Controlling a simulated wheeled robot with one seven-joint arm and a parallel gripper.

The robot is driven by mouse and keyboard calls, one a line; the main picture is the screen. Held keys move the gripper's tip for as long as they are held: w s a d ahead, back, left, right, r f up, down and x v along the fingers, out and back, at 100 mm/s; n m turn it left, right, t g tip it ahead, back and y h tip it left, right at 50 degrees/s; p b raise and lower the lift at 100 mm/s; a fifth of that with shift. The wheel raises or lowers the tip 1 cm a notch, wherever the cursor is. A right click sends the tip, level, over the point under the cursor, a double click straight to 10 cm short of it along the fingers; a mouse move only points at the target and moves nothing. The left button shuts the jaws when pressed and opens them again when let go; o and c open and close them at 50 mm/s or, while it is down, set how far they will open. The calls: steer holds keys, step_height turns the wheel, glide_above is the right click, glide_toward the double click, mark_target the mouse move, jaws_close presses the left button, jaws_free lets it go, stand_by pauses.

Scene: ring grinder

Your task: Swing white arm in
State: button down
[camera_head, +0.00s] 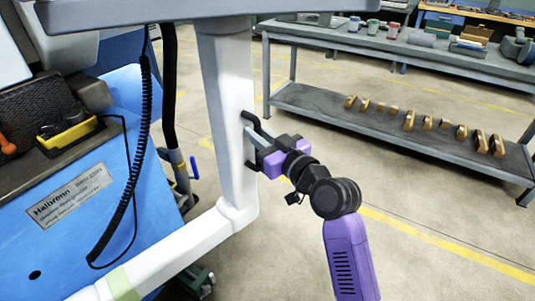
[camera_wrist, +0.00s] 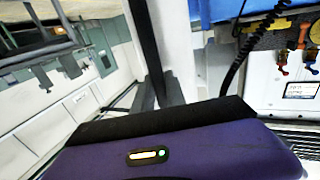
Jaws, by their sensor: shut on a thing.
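The white arm (camera_head: 226,110) hangs as an upright post from a grey panel at the top, and bends at its foot into a white bar running to the lower left. A dark handle (camera_head: 249,123) sits on the post's right side. My gripper (camera_head: 256,141) reaches it from the right and is shut on the handle. In the wrist view my gripper's dark fingers (camera_wrist: 156,93) rise past its purple body. The exact grip is partly hidden there. A white upright surface, probably the white arm, stands just behind the fingers.
The blue Halbrenn machine (camera_head: 75,195) stands at left, with a coiled black cable (camera_head: 139,150) hanging before it. A grey bench (camera_head: 440,60) with a lower shelf of several brass-coloured parts (camera_head: 410,120) stands at back right. Bare floor lies between.

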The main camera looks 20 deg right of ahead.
mark_target(250, 124)
steer(key=w+a+n+g+y+b, duration=0.1)
steer(key=w+a+n+y+b, duration=0.1)
steer(key=w+b, duration=0.4)
steer(key=w+a+y, duration=0.1)
steer(key=w, duration=0.3)
steer(key=shift+w+f+b, duration=0.15)
steer(key=shift+b, duration=0.15)
steer(key=c, duration=1.4)
jaws_free()
steer(key=shift+o, duration=0.2)
steer(key=shift+p+v, duration=0.45)
steer(key=shift+v, duration=3.45)
steer(key=shift+w+d, duration=0.1)
